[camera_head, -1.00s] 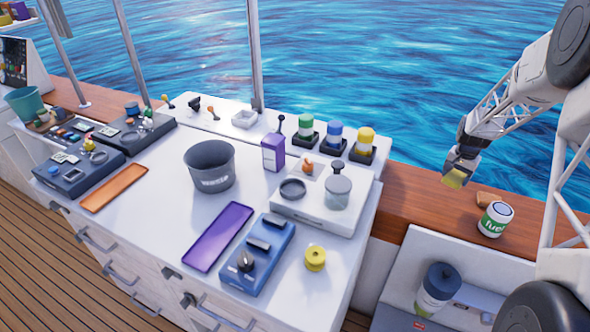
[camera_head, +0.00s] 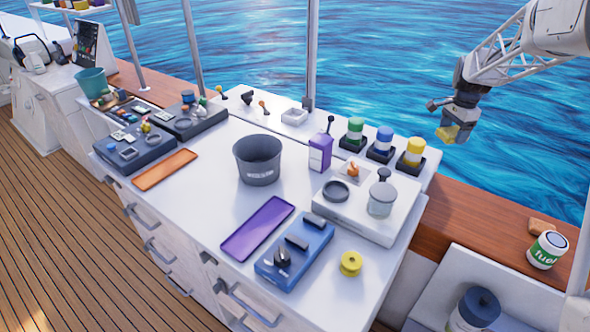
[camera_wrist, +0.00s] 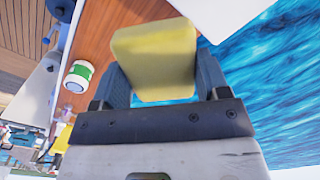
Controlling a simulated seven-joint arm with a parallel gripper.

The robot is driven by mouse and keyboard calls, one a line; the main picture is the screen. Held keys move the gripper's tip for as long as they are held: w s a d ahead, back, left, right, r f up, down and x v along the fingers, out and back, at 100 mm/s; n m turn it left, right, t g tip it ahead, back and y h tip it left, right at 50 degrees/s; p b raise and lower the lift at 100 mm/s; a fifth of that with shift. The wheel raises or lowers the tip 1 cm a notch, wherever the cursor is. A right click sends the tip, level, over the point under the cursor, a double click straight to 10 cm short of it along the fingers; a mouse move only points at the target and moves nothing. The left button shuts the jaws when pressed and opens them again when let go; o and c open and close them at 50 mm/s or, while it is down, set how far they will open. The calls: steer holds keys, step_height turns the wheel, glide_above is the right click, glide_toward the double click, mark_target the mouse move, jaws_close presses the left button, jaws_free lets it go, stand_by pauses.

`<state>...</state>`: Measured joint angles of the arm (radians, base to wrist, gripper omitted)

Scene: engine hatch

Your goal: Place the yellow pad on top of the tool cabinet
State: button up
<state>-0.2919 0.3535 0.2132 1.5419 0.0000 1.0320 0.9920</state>
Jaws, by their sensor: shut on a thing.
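My gripper (camera_head: 457,125) is shut on the yellow pad (camera_head: 446,134), holding it in the air beyond the right back corner of the cabinet, with water behind it. In the wrist view the pad (camera_wrist: 153,62) sits between both fingers, a plain yellow block. The tool cabinet (camera_head: 210,225) is white with drawers at its front. Its top carries a grey bucket (camera_head: 257,160), a purple tray (camera_head: 258,228), an orange tray (camera_head: 165,169), a blue block (camera_head: 293,253), a white panel (camera_head: 352,214) and a yellow spool (camera_head: 351,263).
Green, blue and yellow canisters (camera_head: 385,141) stand in black holders at the cabinet's back right, with a purple bottle (camera_head: 320,152) beside them. A fuel can (camera_head: 547,249) is on the wooden ledge (camera_head: 470,209). The white top between bucket and orange tray is bare.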

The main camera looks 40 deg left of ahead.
steer(key=s+a+r, duration=0.3)
steer(key=s+a, duration=1.3)
steer(key=a, duration=0.4)
steer(key=s+a+f+n, duration=0.2)
steer(key=s+a+f, duration=0.1)
steer(key=s+a, duration=0.6)
steer(key=s+a+f+n, duration=0.3)
steer(key=s+a, duration=0.6)
steer(key=s, duration=0.8)
steer(key=s+a+f+n, duration=0.3)
steer(key=s+a+f, duration=0.2)
steer(key=s+a, duration=0.4)
steer(key=shift+s+a+f, duration=0.1)
steer(key=shift+s+a, duration=0.05)
steer(key=shift+s, duration=1.05)
steer(key=shift+s+a, duration=0.1)
steer(key=shift+s, duration=1.1)
steer(key=shift+a, duration=0.1)
steer(key=shift+w+a+f, duration=0.25)
steer(key=shift+w+a, duration=0.85)
steer(key=shift+a, duration=1.3)
steer(key=shift+w+a+f, duration=0.3)
steer(key=shift+w+a, duration=0.75)
steer(key=shift+a, duration=1.35)
steer(key=shift+w+a+f, duration=0.25)
steer(key=shift+w+a, duration=0.85)
steer(key=shift+a, duration=1.3)
steer(key=shift+f, duration=0.1)
